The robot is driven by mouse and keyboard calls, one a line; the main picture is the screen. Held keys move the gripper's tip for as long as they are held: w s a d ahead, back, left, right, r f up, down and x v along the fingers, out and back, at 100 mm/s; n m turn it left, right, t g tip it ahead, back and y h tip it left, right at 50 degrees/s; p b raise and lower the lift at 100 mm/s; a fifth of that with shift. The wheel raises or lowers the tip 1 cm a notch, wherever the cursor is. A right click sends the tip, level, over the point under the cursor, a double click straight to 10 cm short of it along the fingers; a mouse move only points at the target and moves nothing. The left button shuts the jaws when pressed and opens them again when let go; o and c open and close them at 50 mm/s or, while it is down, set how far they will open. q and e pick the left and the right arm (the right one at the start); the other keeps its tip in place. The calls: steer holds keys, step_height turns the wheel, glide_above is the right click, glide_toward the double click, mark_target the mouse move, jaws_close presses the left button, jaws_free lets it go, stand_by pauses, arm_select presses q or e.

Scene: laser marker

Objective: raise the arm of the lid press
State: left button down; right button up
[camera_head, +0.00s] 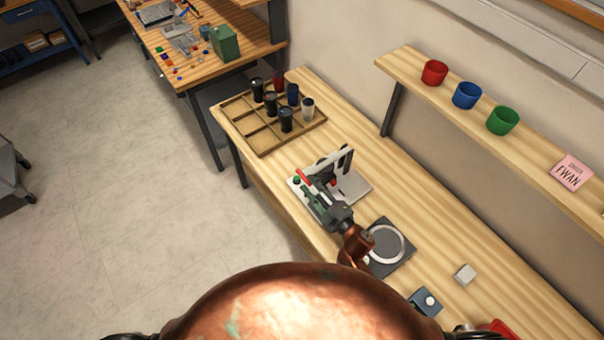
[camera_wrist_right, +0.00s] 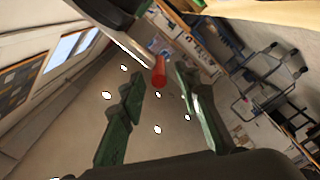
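The lid press stands on the bench in the head view, with a pale base plate (camera_head: 356,188), dark upright parts and a lever arm ending in a red handle (camera_head: 303,177). My right gripper (camera_head: 309,190), with green fingers, is at the handle end of the press and hides part of it. In the right wrist view, the red handle (camera_wrist_right: 158,72) shows between the spread fingertips of my right gripper (camera_wrist_right: 159,80), with a gap on each side. The silver lever and a dark part of the press lie above it. My left gripper is not in view.
A wooden divided tray (camera_head: 262,135) with several tumblers stands behind the press. A wall shelf (camera_head: 451,106) holds three cups.

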mark_target(303, 176)
steer(key=x, duration=0.4)
steer(key=shift+w+d, duration=0.1)
steer(key=shift+d, duration=0.1)
steer(key=shift+w+a, duration=0.3)
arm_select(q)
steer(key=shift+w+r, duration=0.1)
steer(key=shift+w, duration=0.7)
arm_select(e)
steer(key=shift+s+f, duration=0.1)
steer(key=c, duration=0.8)
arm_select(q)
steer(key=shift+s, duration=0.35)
arm_select(e)
jaws_close()
steer(key=shift+f, duration=0.15)
steer(key=shift+s+a, duration=0.1)
arm_select(q)
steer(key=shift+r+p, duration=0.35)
steer(key=shift+p, duration=0.1)
arm_select(e)
steer(key=shift+r, duration=0.3)
